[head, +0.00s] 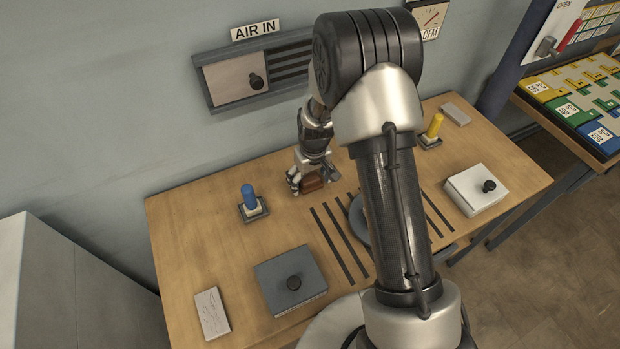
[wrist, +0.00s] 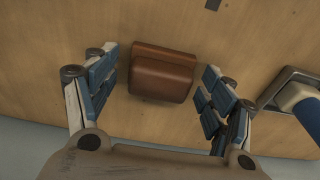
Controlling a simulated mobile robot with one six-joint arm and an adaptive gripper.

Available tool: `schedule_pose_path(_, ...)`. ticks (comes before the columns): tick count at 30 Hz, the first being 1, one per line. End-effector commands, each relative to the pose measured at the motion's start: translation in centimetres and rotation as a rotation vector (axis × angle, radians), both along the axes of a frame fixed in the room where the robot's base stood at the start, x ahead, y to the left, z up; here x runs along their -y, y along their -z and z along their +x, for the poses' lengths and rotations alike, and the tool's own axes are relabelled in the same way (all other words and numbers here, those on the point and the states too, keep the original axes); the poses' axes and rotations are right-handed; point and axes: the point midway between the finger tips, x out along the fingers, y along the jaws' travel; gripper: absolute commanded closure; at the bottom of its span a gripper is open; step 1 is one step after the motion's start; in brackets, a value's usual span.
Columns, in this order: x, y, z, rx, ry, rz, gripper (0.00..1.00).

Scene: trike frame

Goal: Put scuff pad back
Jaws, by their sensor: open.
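A reddish-brown block, which looks like the scuff pad (head: 312,184), is on the wooden table near its back edge. In the wrist view the brown block (wrist: 160,80) shows two stacked or stepped faces between the fingers. My gripper (head: 304,184) is open around it, and in the wrist view the fingers (wrist: 158,90) stand to either side with gaps. I cannot tell how high the fingertips are above the table.
A blue peg on a small base (head: 249,200) stands to the left of my gripper. A white knobbed box (head: 478,190) and yellow peg (head: 435,126) are at right. The wall panel (head: 225,85) is behind.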

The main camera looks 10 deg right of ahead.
Motion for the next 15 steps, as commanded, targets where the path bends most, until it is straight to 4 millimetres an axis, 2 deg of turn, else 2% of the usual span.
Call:
schedule_pose_path(8,0.0,-0.2,0.0,0.000,0.000,0.000,0.24)
schedule_pose_path(11,0.0,-1.2,0.0,0.002,0.000,0.000,0.24)
schedule_pose_path(15,0.1,-3.8,-0.3,0.004,0.000,0.000,0.24)
